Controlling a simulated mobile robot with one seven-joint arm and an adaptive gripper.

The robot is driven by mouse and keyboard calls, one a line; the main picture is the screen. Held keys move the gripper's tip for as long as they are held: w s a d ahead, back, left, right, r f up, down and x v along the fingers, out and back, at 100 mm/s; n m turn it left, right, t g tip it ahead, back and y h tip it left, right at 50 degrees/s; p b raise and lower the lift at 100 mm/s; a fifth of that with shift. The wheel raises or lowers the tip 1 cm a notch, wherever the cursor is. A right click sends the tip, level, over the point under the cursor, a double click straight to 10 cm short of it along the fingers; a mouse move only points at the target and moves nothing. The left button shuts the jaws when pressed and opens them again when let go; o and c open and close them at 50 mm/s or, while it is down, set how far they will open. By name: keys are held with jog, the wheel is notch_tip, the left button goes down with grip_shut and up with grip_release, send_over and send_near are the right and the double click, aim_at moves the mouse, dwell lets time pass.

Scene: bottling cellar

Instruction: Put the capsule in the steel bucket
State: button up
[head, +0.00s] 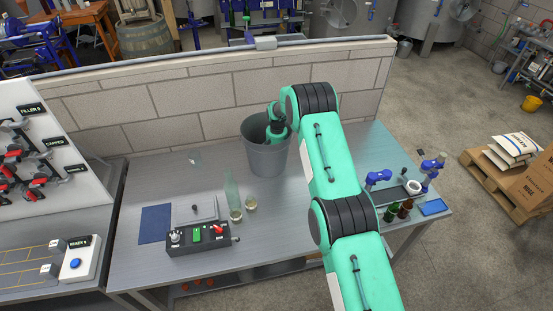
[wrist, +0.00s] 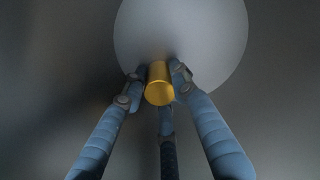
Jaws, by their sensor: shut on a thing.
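The steel bucket (head: 268,158) stands on the metal table near the back wall, in the middle of the head view. My gripper reaches down into the bucket, and its fingers are hidden there by the bucket's wall. In the wrist view my gripper (wrist: 158,80) is shut on the gold capsule (wrist: 159,84), which sits between the fingertips. A round lighter grey area (wrist: 205,40), which looks like the bucket's floor, lies beyond the capsule, with dark grey walls around it. I cannot tell whether the capsule touches the floor.
A control box (head: 198,235) with a red and a green control stands at the table's front. A clear bottle (head: 231,190) and small glasses (head: 251,203) stand left of the bucket. Dark bottles (head: 405,208) and blue-handled tools (head: 378,177) are at the right. A blue cloth (head: 155,224) lies at the left.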

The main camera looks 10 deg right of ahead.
jog(key=shift+f, duration=0.15)
jog(key=o, duration=0.6)
jog(key=shift+o, duration=0.2)
notch_tip(320, 180, up, 12)
dwell(0.4)
jog(key=shift+r, duration=0.3)
dwell(0.3)
